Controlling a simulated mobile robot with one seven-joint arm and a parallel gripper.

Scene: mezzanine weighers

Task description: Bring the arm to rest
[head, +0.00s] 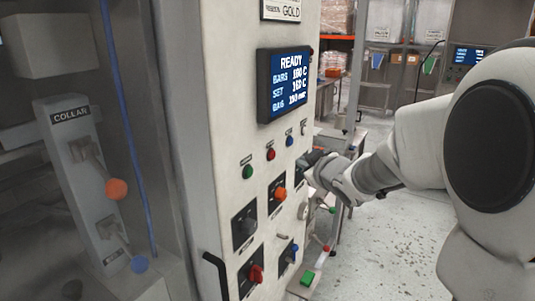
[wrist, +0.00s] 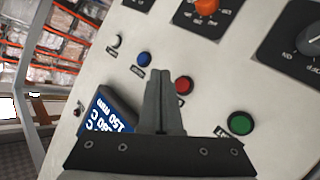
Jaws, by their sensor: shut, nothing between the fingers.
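My arm reaches in from the right in the head view. My gripper (head: 306,160) is close to the right part of a pale control panel (head: 225,140). In the wrist view my gripper (wrist: 164,74) has its two dark fingers together, with nothing between them. The fingertips lie over the panel near a red button (wrist: 184,84) and a blue button (wrist: 143,59). A green button (wrist: 240,123) is to their right. I cannot tell whether the fingertips touch the panel.
A display (head: 284,84) reading READY juts from the panel above my gripper. Below are an orange knob (head: 280,193), a red knob (head: 256,273) and a black handle (head: 215,272). A glass-fronted bay with a COLLAR lever box (head: 72,150) stands left. Open floor (head: 400,240) lies right.

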